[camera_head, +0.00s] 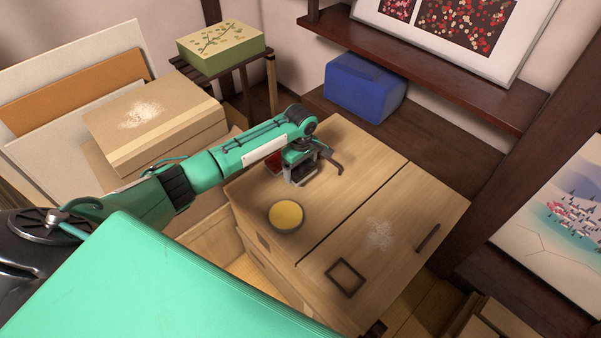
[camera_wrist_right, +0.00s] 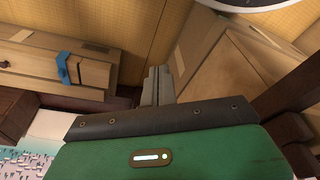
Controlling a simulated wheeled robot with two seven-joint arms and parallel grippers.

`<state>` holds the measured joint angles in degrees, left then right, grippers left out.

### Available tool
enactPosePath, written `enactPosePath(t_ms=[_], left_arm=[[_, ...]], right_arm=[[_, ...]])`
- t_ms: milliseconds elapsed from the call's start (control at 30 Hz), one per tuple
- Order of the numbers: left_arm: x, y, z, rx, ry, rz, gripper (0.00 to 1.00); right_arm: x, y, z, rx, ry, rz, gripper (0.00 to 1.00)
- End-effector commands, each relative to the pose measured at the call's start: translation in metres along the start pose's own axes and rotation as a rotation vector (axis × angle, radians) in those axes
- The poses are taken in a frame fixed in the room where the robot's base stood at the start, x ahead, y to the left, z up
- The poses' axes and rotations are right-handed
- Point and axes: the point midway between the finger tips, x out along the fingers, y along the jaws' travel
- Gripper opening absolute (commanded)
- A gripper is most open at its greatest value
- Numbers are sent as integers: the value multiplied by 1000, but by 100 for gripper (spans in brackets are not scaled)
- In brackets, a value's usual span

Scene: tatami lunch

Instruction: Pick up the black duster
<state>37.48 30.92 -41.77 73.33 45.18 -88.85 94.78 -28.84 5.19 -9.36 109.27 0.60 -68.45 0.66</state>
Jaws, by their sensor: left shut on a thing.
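The black duster (camera_head: 331,157) shows in the head view as a dark, bent piece at the far side of my left gripper, above the wooden cabinet top. My left gripper (camera_head: 301,167) is shut on it; the jaws hide part of it. I cannot tell whether the duster still touches the cabinet top. My right gripper (camera_wrist_right: 157,86) shows only in the right wrist view, its grey fingers close together with nothing seen between them.
The wooden cabinet top (camera_head: 330,225) bears a yellow round lid (camera_head: 285,216), a dark square frame (camera_head: 345,277) and white powder (camera_head: 380,235). A red item (camera_head: 273,161) lies beside my left gripper. A blue box (camera_head: 365,88) and powdered cardboard box (camera_head: 150,115) stand nearby.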

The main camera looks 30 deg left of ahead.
Motion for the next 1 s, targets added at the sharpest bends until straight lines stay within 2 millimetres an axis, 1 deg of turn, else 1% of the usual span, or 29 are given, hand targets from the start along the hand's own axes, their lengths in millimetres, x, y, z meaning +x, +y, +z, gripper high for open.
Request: enactPosePath(t_ms=[33,200,400,500,600,733,833,1000], left_arm=[[-15,1,0,1,0,5,62],[-58,2,0,0,0,6,62],[-105,1,0,0,0,5,62],[-124,1,0,0,-1,4,62],[-138,1,0,1,-1,3,62],[-151,0,0,0,-1,1,62],[-157,1,0,0,-1,3,62],[-160,0,0,0,-1,2,62]], right_arm=[[2,0,1,0,-5,0,0],[23,-2,9,-2,-15,-2,0],[39,1,17,-4,-18,2,0],[44,2,20,-5,-18,3,0],[49,2,23,-6,-20,4,0],[52,3,24,-6,-18,5,0],[54,3,25,-6,-20,5,0],[55,3,27,-6,-22,6,0]])
